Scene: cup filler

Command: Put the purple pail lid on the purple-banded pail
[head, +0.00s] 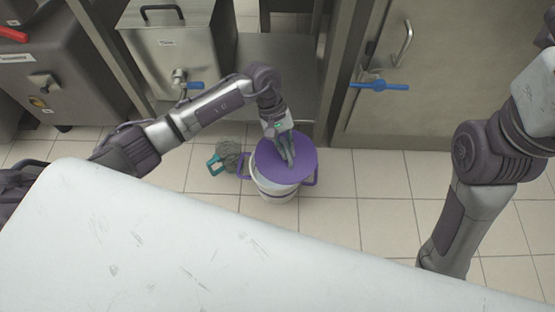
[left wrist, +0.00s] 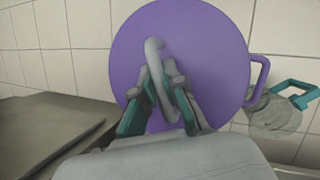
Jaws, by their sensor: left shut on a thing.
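The purple pail lid (head: 300,151) is a round disc with a grey handle (left wrist: 155,50) standing up in the middle. In the head view it lies over the top of the white pail (head: 273,191); I cannot tell whether it is fully seated. The pail's rim and band are mostly hidden under the lid. My right gripper is out of view.
A grey-green container with a teal handle (head: 214,165) stands on the floor just left of the pail. A steel tank with a blue-handled tap (head: 191,85) is behind. A steel cabinet (head: 420,80) stands at the back right. Tiled floor right of the pail is clear.

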